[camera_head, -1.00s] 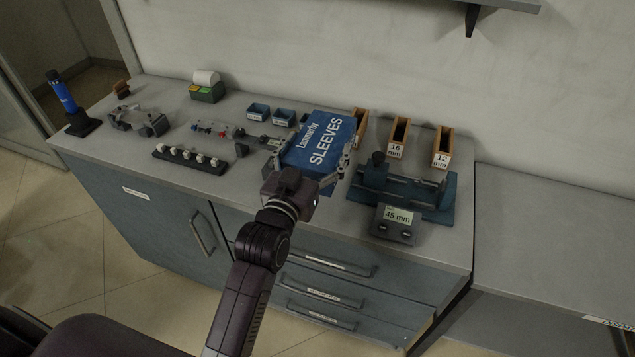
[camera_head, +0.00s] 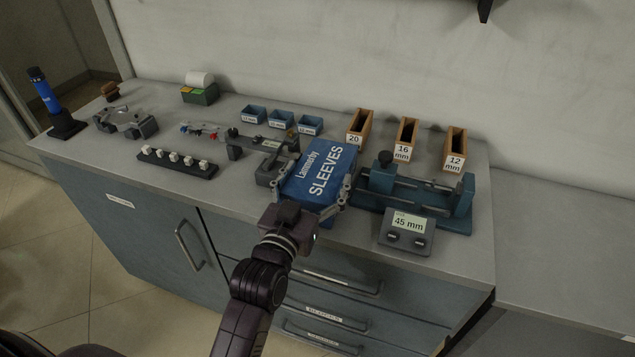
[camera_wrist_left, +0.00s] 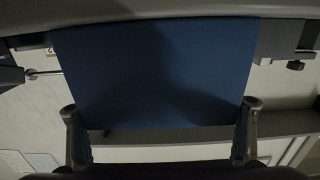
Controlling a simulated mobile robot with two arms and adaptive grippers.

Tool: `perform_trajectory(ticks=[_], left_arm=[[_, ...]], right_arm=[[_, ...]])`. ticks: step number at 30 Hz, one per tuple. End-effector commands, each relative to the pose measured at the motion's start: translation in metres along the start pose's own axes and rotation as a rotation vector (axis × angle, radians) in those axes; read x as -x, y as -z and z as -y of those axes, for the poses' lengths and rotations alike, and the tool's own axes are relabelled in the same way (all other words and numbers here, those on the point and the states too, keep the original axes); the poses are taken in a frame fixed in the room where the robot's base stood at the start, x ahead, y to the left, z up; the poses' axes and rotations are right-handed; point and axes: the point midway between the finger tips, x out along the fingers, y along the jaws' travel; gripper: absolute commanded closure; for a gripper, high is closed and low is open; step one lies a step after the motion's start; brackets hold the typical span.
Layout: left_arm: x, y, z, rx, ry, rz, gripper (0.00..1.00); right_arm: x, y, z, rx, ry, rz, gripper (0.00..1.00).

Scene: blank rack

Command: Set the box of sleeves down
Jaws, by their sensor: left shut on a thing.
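The blue box of sleeves (camera_head: 318,174), lettered "Lammerby SLEEVES", is between the fingers of my left gripper (camera_head: 307,203). The fingers sit on its left and right sides. The box is at the front middle of the bench, between a grey clamp-like tool and the blue fixture. I cannot tell whether its underside touches the bench top. In the left wrist view the box (camera_wrist_left: 155,75) fills the middle, with a finger of the gripper (camera_wrist_left: 160,130) at each side. My right gripper is not in view.
A blue fixture (camera_head: 412,190) with a "45 mm" display (camera_head: 407,228) stands close right of the box. Wooden holders marked 20 (camera_head: 360,127), 16 (camera_head: 405,138) and 12 (camera_head: 455,150) stand behind. Small blue bins (camera_head: 282,120) and a black peg strip (camera_head: 177,162) are left. The bench front edge (camera_head: 240,213) is near.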

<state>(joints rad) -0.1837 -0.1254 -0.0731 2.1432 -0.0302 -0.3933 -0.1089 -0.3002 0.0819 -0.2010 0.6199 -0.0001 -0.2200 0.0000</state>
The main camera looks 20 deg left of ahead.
Motion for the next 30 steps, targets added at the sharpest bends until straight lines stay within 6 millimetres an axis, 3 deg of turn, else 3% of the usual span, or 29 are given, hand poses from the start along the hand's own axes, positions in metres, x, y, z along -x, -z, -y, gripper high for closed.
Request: perform_trajectory(ticks=[10, 11, 15, 26, 30], left_arm=[[0.000, -0.001, 0.000, 0.000, 0.000, -0.002, 0.57], [0.000, -0.003, 0.000, 0.000, 0.000, 0.002, 0.20], [0.000, -0.003, 0.000, 0.000, 0.000, 0.002, 0.04], [0.000, 0.001, 0.000, 0.000, 0.000, 0.000, 0.03], [0.011, 0.001, 0.000, 0.000, 0.000, 0.004, 0.03]], right_arm=[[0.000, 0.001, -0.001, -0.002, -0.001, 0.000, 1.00], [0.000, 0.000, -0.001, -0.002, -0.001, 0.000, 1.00], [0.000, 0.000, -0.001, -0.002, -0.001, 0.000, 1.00], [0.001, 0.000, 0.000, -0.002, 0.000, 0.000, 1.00], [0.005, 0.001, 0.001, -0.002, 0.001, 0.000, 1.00]])
